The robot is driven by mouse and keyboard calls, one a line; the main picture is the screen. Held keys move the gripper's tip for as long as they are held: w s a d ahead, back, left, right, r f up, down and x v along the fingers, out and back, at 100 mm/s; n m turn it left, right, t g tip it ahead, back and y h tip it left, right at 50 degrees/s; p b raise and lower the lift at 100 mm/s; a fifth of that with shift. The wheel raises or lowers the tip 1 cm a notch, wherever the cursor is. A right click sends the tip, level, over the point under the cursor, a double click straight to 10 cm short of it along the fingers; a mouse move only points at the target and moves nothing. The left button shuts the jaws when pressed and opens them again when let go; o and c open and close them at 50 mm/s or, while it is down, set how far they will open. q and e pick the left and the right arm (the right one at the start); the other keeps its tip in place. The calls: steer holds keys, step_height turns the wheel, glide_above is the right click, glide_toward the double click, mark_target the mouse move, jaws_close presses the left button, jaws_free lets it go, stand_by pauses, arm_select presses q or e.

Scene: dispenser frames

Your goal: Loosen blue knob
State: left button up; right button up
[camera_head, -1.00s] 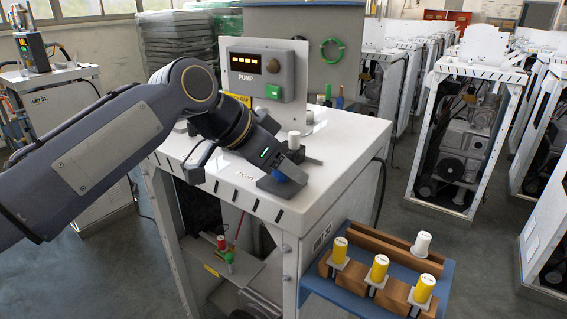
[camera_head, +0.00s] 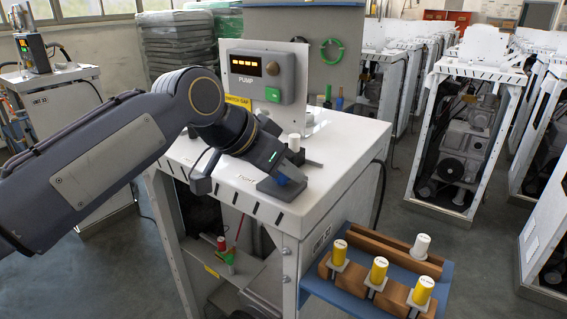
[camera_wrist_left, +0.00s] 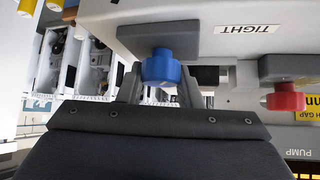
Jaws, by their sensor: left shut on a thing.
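The blue knob (camera_head: 283,181) sits on a dark grey block (camera_head: 281,191) at the front of the white cabinet top, mostly hidden by my left gripper in the head view. My right gripper is in neither view.
A red knob (camera_wrist_left: 286,97) is beside the blue one in the wrist view. The pump panel (camera_head: 262,72) rises at the back. A blue shelf (camera_head: 322,289) with yellow-and-white cylinders juts out at front right.

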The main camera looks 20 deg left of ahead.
arm_select(q)
steer(key=n+t+y+p, duration=0.1)
steer(key=n+y, duration=0.1)
steer(key=n, duration=0.1)
steer(key=shift+r, duration=0.15)
steer(key=shift+n+t+y+p, duration=0.4)
steer(key=shift+n+y+p, duration=0.15)
steer(key=shift+n+y, duration=0.8)
steer(key=shift+a+n, duration=0.1)
steer(key=shift+n, duration=0.15)
steer(key=o, duration=1)
steer(key=v, duration=0.7)
steer(key=shift+s+a+r, duration=0.1)
steer(key=shift+s+r, duration=0.05)
steer(key=shift+s, duration=0.15)
